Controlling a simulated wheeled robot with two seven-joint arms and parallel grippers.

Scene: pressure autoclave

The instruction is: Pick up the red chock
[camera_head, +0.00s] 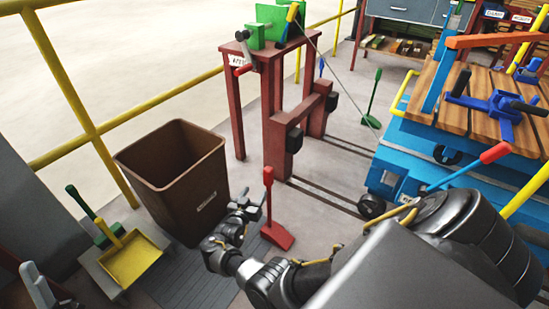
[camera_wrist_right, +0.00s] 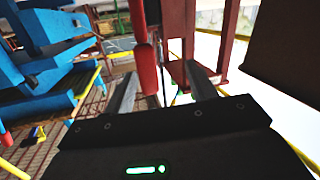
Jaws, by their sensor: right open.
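The red chock (camera_head: 277,236) stands on the floor in the head view, right of the brown bin, with its red handle (camera_head: 268,179) upright. My right gripper (camera_head: 251,208) is open beside the handle. In the right wrist view, the red handle grip (camera_wrist_right: 147,70) shows between the two spread fingers (camera_wrist_right: 163,88), closer to the left one. I cannot tell whether a finger touches it. The wedge of the chock is not clearly seen there.
The brown bin (camera_head: 180,175) stands close to my right gripper on the left. A red stand (camera_head: 240,115) is behind the chock. A blue cart (camera_head: 400,180) is to the right. A yellow scoop-like item (camera_head: 133,262) lies at the lower left.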

